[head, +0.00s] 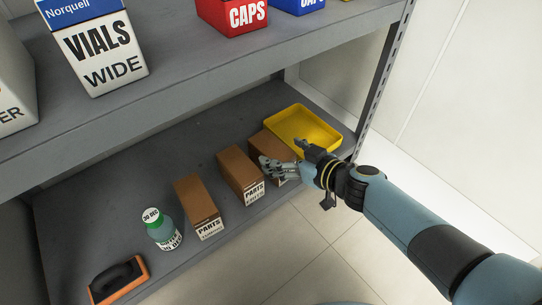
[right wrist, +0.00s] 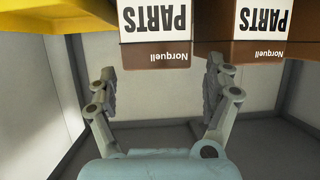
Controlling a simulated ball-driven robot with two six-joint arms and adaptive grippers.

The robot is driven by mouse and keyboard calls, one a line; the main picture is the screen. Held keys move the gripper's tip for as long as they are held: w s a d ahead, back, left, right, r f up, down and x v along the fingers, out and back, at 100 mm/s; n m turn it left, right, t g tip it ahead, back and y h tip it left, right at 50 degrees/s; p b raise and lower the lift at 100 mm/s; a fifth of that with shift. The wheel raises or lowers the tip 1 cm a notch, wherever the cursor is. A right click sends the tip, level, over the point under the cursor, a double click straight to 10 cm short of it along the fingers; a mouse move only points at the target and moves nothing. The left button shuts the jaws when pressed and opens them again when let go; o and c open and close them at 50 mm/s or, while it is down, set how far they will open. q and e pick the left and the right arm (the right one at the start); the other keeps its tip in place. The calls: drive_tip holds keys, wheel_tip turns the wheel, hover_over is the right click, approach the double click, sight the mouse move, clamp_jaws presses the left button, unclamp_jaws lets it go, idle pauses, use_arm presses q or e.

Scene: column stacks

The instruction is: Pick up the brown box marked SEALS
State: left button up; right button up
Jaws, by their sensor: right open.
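Three brown boxes stand in a row on the lower shelf: a left one (head: 198,207), a middle one (head: 240,175) and a right one (head: 269,143) beside the yellow tray. Readable labels say PARTS; smaller lettering is too small to read, so I cannot tell which says SEALS. My right gripper (head: 281,160) is open and empty at the front of the right box, hiding part of it. In the right wrist view, upside down, this box (right wrist: 155,54) lies ahead between the spread fingers of the gripper (right wrist: 160,85), and the middle box (right wrist: 250,54) is beside it. My left gripper is not in view.
The yellow tray (head: 306,128) is right behind the gripper, near the shelf's upright post (head: 385,75). The upper shelf (head: 200,75) overhangs, with VIALS (head: 98,50) and CAPS (head: 245,14) boxes.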

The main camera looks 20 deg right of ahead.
sight(273, 147)
drive_tip(key=x, duration=0.4)
drive_tip(key=shift+w, duration=0.15)
drive_tip(key=c, duration=1.3)
drive_tip(key=shift+c, duration=0.5)
drive_tip(key=shift+r, duration=0.15)
